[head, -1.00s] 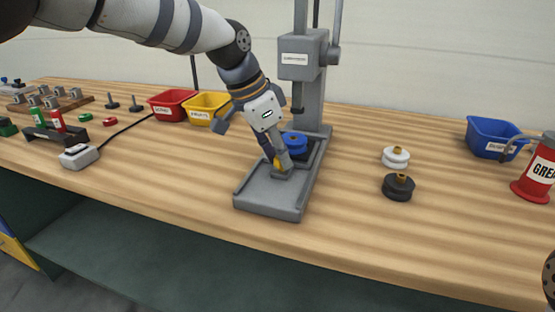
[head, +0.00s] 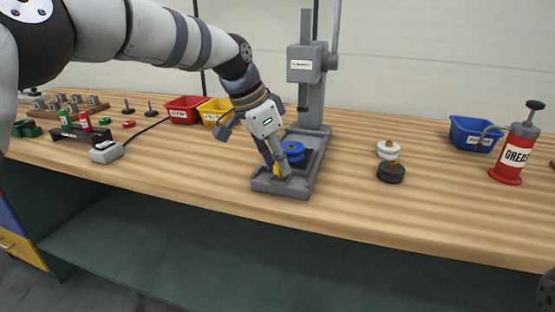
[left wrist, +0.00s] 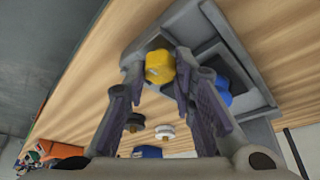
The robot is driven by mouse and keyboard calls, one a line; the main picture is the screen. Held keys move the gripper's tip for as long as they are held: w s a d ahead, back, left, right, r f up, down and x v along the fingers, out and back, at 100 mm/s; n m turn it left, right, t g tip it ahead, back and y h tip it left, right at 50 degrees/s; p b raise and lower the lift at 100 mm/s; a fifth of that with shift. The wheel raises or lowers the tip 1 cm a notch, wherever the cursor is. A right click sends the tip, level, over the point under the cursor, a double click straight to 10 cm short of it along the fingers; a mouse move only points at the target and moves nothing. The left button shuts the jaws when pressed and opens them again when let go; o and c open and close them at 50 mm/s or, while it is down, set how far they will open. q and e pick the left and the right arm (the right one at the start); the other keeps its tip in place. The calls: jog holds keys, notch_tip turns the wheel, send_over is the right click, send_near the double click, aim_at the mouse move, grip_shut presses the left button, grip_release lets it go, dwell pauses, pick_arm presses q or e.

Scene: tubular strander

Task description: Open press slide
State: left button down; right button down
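The grey press (head: 306,64) stands on the wooden bench with its tray-like base (head: 262,185) toward the front edge. Its dark slide carries a blue spool (head: 293,150), now forward of the ram. The slide's yellow knob (head: 277,170) is at the slide's front. My left gripper (head: 280,172) is low over the base, with its fingers on both sides of the knob. The left wrist view shows the yellow knob (left wrist: 159,67) between the fingertips, with the blue spool (left wrist: 222,92) beyond the right finger.
A white spool (head: 387,150) and a black spool (head: 391,173) stand right of the press. Farther right are a blue bin (head: 472,134) and a red grease can (head: 514,155). Red (head: 184,110) and yellow (head: 211,112) bins stand left behind my arm.

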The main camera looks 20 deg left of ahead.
pick_arm(q)
jog(key=c, duration=1.3)
grip_release()
jog(key=shift+f, duration=0.1)
jog(key=shift+c, duration=0.2)
jog(key=v, duration=1.2)
jog(key=shift+d, duration=0.1)
